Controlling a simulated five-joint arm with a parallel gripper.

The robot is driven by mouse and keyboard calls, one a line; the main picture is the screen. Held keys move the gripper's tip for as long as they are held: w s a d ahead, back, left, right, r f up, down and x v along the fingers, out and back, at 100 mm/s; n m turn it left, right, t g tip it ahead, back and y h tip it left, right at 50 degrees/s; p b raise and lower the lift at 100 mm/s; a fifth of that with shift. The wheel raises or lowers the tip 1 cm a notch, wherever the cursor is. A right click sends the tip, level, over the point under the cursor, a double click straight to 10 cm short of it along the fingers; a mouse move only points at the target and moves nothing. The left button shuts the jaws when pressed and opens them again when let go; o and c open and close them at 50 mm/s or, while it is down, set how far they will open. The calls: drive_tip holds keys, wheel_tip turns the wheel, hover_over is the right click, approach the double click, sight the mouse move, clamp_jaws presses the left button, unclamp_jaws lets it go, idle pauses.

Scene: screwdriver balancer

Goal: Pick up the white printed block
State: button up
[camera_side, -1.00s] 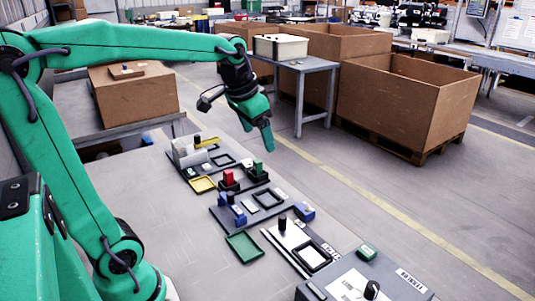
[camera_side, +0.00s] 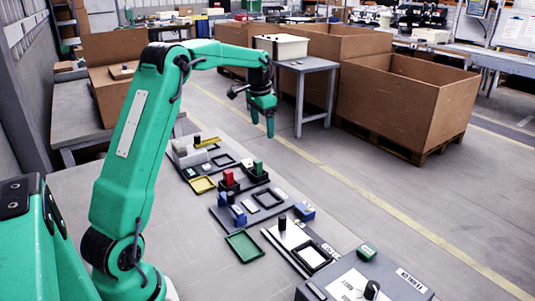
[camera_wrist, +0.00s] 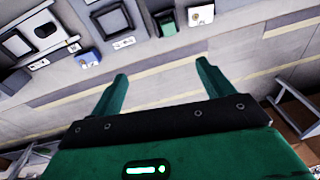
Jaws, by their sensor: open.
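A small white block (camera_wrist: 200,14) with a mark on its face sits at the top edge of the wrist view, right of a green block (camera_wrist: 165,22). I cannot tell for sure that it is the white printed block. In the side view a small pale piece (camera_side: 248,163) shows behind the green block (camera_side: 258,168), too small to read. My gripper (camera_side: 263,124) hangs well above the far edge of the worktable, fingers pointing down. In the wrist view my gripper (camera_wrist: 163,70) is open, with only floor showing between the fingers.
Dark trays with a red block (camera_side: 228,177), a blue block (camera_side: 305,211) and empty frames line the table. The grey table's left part is clear. Large cardboard boxes (camera_side: 395,105) stand beyond.

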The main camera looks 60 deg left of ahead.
drive_tip(key=g, duration=0.1)
approach(246, 163)
drive_tip(key=shift+w+h, duration=0.3)
drive_tip(key=shift+a+f, duration=0.35)
drive_tip(key=shift+f, duration=1.4)
drive_tip(key=shift+f, duration=0.1)
drive_tip(key=shift+s+d+f, duration=0.1)
drive_tip(key=shift+s+f, duration=0.05)
drive_tip(key=shift+f, duration=2.35)
drive_tip(key=c, duration=1.1)
drive_tip(key=shift+r, duration=0.1)
